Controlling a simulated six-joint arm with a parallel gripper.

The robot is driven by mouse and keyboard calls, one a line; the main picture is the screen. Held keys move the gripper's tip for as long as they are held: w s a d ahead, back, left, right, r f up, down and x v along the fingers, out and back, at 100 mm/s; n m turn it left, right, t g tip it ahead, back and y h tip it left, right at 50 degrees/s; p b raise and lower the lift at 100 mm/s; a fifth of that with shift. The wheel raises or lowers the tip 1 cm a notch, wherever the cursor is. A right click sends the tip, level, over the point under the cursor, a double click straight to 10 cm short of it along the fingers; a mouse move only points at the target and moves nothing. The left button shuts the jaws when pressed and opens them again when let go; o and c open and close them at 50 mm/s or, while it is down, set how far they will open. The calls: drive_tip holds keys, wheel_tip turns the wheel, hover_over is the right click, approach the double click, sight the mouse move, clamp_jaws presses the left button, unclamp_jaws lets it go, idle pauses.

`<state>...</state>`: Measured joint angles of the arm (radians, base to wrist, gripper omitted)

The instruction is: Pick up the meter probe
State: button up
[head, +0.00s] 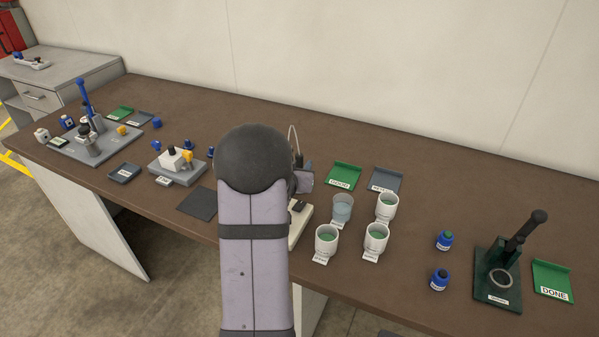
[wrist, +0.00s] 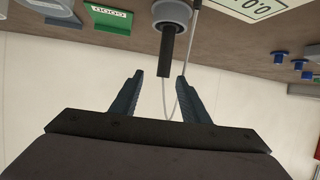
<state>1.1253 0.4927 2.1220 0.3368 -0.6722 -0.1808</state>
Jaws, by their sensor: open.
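The meter probe (wrist: 167,45) is a dark, slim cylinder standing in a round grey holder (wrist: 172,12) in the wrist view. A thin pale cable (wrist: 178,95) loops from it. My gripper (wrist: 160,77) is open, with its two fingers apart and the free end of the probe pointing toward the gap between them. The fingers do not appear to touch the probe.
Right of my arm stand several cups, including a clear one (head: 342,208) and a white one (head: 326,241). Behind them lie a green tray (head: 343,176) and a grey tray (head: 386,180). A dark stand (head: 499,278) is farther right. The wall is behind the table.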

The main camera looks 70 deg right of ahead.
sight(299, 159)
drive_tip(key=shift+p+x, duration=0.3)
drive_tip(key=shift+x, duration=0.75)
drive_tip(key=shift+w, duration=0.15)
drive_tip(key=shift+w+p+x, duration=0.2)
drive_tip(key=shift+p+x, duration=0.8)
drive_tip(key=shift+x, duration=1.55)
clamp_jaws()
